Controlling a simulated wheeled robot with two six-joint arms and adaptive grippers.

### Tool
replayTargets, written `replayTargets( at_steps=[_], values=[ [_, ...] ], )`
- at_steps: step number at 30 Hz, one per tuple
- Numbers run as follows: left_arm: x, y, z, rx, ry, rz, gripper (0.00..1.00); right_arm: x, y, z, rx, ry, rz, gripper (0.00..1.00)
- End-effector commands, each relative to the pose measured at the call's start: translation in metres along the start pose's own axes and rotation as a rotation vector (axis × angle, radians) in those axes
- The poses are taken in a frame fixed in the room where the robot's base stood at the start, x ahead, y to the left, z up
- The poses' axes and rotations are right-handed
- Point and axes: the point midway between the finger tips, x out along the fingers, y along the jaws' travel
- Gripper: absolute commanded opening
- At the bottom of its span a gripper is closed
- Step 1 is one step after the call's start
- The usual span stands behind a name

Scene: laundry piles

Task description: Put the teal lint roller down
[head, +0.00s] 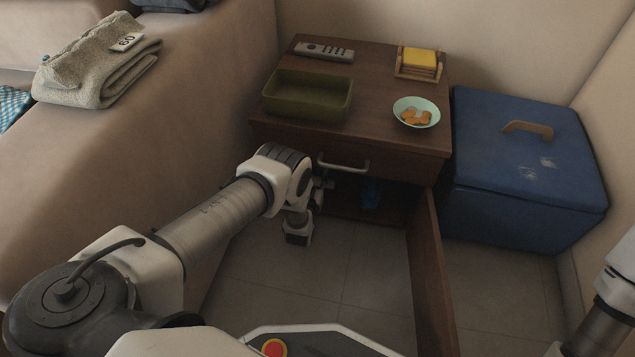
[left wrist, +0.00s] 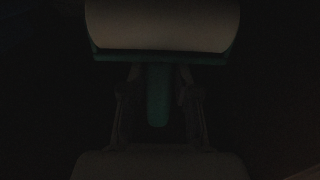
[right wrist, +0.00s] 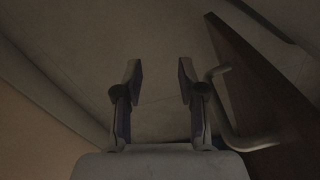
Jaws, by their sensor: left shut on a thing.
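My left gripper (left wrist: 158,75) is shut on the teal handle of the lint roller (left wrist: 158,105) in the very dark left wrist view. The roller's pale cylinder (left wrist: 163,25) lies across the top of that view, beyond the fingertips. In the head view my left arm reaches to the open lower compartment of the brown nightstand (head: 385,143); the fingers and the lint roller are mostly hidden there. I cannot tell whether the roller touches a surface. My right gripper (right wrist: 160,70) is open and empty in the right wrist view, above the floor near the open door (right wrist: 258,85).
The nightstand door (head: 436,285) swings out toward me. A small blue thing (head: 371,192) is inside the compartment. On top are a green tray (head: 308,112), a remote (head: 324,51), a bowl (head: 416,103) and a yellow-filled holder (head: 420,62). A blue box (head: 525,170) stands right.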

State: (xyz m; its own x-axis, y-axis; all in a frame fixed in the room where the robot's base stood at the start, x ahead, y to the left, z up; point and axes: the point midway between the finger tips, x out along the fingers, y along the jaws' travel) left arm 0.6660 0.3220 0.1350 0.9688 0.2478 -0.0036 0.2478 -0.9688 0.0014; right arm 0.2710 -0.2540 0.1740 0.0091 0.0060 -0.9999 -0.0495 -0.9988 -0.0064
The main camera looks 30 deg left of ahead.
Motion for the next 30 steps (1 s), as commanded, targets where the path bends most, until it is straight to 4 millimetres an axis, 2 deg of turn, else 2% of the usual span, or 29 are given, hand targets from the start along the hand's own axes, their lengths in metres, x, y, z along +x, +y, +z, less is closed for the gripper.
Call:
replayTargets(
  at_steps=[1, 8, 12, 13, 14, 15, 25, 30],
  values=[
    [0.0, 0.0, 0.017, 0.0, 0.002, 0.0, 0.0, 0.016, 0.0, 0.0, 0.002, 0.0, 0.0, 0.4],
    [0.0, 0.0, 0.014, 0.0, 0.002, 0.0, 0.0, 0.011, 0.0, -0.001, 0.003, 0.002, 0.0, 0.4],
    [0.0, 0.0, 0.018, 0.0, 0.002, 0.0, 0.0, 0.016, 0.0, -0.001, 0.003, 0.002, 0.0, 0.4],
    [0.0, 0.0, 0.017, 0.0, 0.001, 0.0, 0.41, 0.015, 0.0, -0.001, 0.003, 0.002, 0.0, 0.4],
    [0.0, 0.0, 0.017, 0.0, 0.001, 0.0, 0.52, 0.014, 0.0, -0.001, 0.003, 0.002, 0.0, 0.4],
    [0.0, 0.0, 0.017, 0.0, 0.001, 0.0, 0.56, 0.014, 0.0, -0.001, 0.003, 0.002, 0.0, 0.4],
    [0.0, 0.0, 0.011, -0.001, 0.002, 0.0, 0.56, 0.009, 0.0, 0.0, 0.002, 0.001, 0.0, 0.4],
    [-0.029, 0.0, 0.009, 0.0, -0.004, 0.001, 0.56, -0.009, 0.0, 0.0, -0.001, -0.001, 0.0, 0.4]
  ],
)
